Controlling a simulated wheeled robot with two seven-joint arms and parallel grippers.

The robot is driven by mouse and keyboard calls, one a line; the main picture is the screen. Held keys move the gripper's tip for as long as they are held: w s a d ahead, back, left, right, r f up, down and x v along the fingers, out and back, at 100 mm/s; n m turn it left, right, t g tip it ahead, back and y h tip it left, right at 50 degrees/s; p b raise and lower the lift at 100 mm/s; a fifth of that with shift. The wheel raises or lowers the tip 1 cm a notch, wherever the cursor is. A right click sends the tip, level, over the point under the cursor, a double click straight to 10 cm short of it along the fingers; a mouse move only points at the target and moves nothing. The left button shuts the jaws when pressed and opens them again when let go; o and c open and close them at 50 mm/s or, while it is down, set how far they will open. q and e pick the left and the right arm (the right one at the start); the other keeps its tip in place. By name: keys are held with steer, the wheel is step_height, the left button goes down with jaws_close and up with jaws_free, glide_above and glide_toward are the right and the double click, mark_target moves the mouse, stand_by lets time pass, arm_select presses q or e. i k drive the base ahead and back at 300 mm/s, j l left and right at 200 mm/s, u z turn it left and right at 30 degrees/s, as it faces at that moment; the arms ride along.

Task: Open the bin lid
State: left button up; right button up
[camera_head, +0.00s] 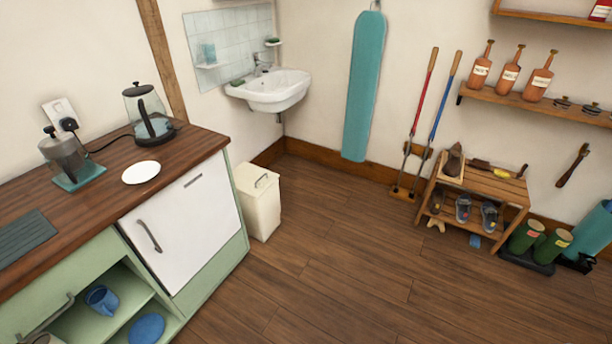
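The bin (262,212) is a cream, upright, box-shaped container on the wooden floor. It stands just beyond the right end of the kitchen counter, near the wall and below the sink. The bin's left side is partly hidden by the counter. Neither of my grippers shows in the head view.
The wooden counter (205,146) with a white door (185,230) and open green shelves stands at left. A sink (270,90) hangs above the bin. A shoe rack (510,190) and green boots (527,235) stand at right. The middle floor (340,260) is clear.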

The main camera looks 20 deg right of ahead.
mark_target(251, 180)
steer(key=z, duration=0.1)
steer(key=i+l, duration=0.6)
steer(key=l, duration=0.15)
steer(key=i+l+u, duration=0.1)
steer(key=i+l, duration=0.15)
steer(key=l, duration=0.15)
steer(key=i+l, duration=0.55)
steer(key=l, duration=0.25)
steer(key=i+l+u, duration=0.1)
steer(key=i+l, duration=0.45)
steer(key=l, duration=0.25)
steer(key=i+l, duration=0.25)
steer(key=l, duration=0.15)
